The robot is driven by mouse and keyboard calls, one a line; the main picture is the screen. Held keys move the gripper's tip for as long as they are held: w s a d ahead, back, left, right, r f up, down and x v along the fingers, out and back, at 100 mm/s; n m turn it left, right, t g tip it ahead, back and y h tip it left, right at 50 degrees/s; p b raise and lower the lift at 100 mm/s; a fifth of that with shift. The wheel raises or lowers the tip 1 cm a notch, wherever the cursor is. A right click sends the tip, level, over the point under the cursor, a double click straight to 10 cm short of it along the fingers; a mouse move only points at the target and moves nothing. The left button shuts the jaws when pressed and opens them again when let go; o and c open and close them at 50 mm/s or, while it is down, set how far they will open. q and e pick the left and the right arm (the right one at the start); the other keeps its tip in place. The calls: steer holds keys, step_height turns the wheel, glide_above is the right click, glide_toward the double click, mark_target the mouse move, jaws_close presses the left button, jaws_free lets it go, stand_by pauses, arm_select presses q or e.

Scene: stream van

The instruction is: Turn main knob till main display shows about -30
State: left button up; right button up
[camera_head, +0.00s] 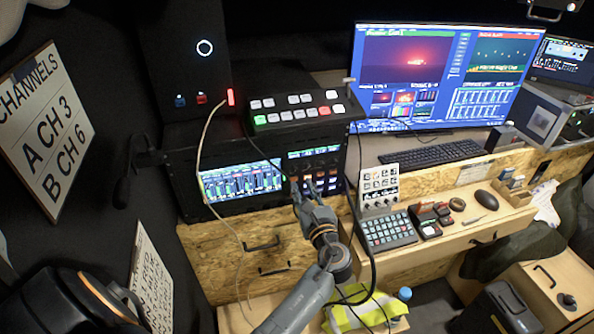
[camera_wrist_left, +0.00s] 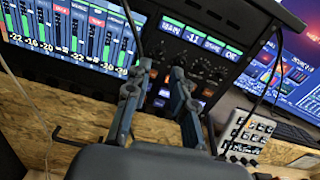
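The audio panel has a row of small displays; the main display (camera_wrist_left: 193,36) reads about -11, beside the label MAIN. Several small dark knobs sit below the displays, and I cannot tell for sure which is the main knob. My left gripper (camera_wrist_left: 158,72) has its two fingers apart, in front of the knob rows. A small knob (camera_wrist_left: 154,73) shows in the gap between the fingertips, and contact is not clear. In the head view my left gripper (camera_head: 304,192) reaches up to the lower part of this panel (camera_head: 314,155). My right gripper is not in view.
A level-meter screen (camera_head: 243,182) is left of the knobs. A cable hangs beside the panel. A switcher with lit buttons (camera_head: 296,112) stands above. A keypad (camera_head: 387,230) and a small white-faced controller (camera_head: 379,186) are to the right. Drawer handles lie below.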

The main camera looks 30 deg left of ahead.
mark_target(295, 171)
arm_select(q)
steer(key=p+x, duration=0.1)
steer(key=x, duration=0.4)
steer(key=shift+w+a, duration=0.2)
steer(key=shift+a, duration=0.1)
steer(key=shift+w+a, duration=0.25)
steer(key=shift+a, duration=0.05)
jaws_close()
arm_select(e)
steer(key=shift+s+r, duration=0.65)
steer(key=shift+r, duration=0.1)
